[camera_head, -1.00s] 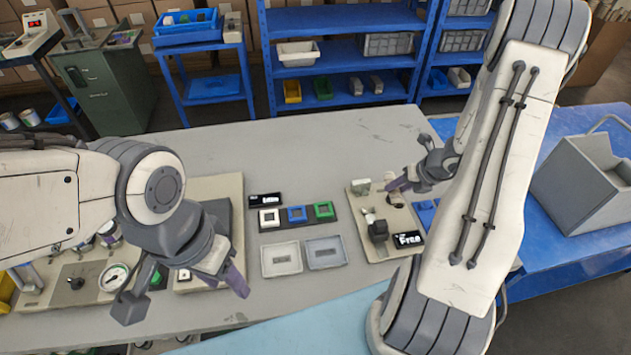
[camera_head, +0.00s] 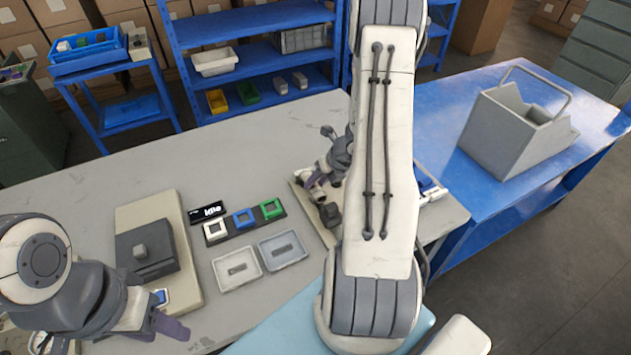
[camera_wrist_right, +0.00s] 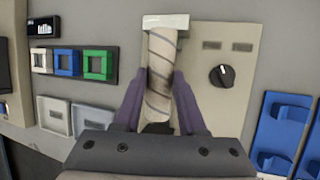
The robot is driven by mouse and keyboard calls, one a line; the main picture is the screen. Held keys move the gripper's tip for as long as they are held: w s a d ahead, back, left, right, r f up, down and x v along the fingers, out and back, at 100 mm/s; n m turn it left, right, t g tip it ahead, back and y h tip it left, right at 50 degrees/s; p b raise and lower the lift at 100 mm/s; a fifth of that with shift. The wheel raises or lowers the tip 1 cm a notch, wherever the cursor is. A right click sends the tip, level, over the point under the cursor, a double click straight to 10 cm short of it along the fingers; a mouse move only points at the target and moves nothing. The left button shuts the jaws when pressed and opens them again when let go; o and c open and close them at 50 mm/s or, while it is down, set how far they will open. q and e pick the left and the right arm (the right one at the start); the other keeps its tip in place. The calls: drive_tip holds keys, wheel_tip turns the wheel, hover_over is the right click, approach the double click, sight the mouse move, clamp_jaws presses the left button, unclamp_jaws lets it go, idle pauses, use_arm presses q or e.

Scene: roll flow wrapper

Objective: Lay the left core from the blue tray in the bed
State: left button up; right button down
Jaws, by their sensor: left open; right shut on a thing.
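My right gripper (camera_wrist_right: 157,100) is shut on a core (camera_wrist_right: 162,72), a brownish tube with dark spiral lines, shown in the right wrist view. The core lies lengthwise over the beige machine plate (camera_wrist_right: 205,100), its far end by a white block (camera_wrist_right: 166,21). The bed under it is hidden, and I cannot tell whether the core touches it. In the head view my right gripper (camera_head: 318,182) is over the same plate. The blue tray (camera_wrist_right: 284,128) at the right shows no core in its visible part. My left gripper (camera_head: 172,325) is open and empty at the lower left.
The plate carries a black knob (camera_wrist_right: 222,76). Left of it are white, blue and green square buttons (camera_head: 243,219), an idle display (camera_head: 207,212) and two shallow trays (camera_head: 237,268). A grey bin (camera_head: 510,135) stands on the blue table. The grey table's far part is clear.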

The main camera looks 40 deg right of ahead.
drive_tip(key=shift+f+b, duration=0.35)
drive_tip(key=shift+f, duration=0.35)
drive_tip(key=shift+c, duration=2)
unclamp_jaws()
drive_tip(key=shift+r, duration=0.15)
drive_tip(key=p+v, duration=0.2)
drive_tip(key=v, duration=0.8)
drive_tip(key=shift+p, duration=0.4)
drive_tip(key=shift+s+r, duration=0.1)
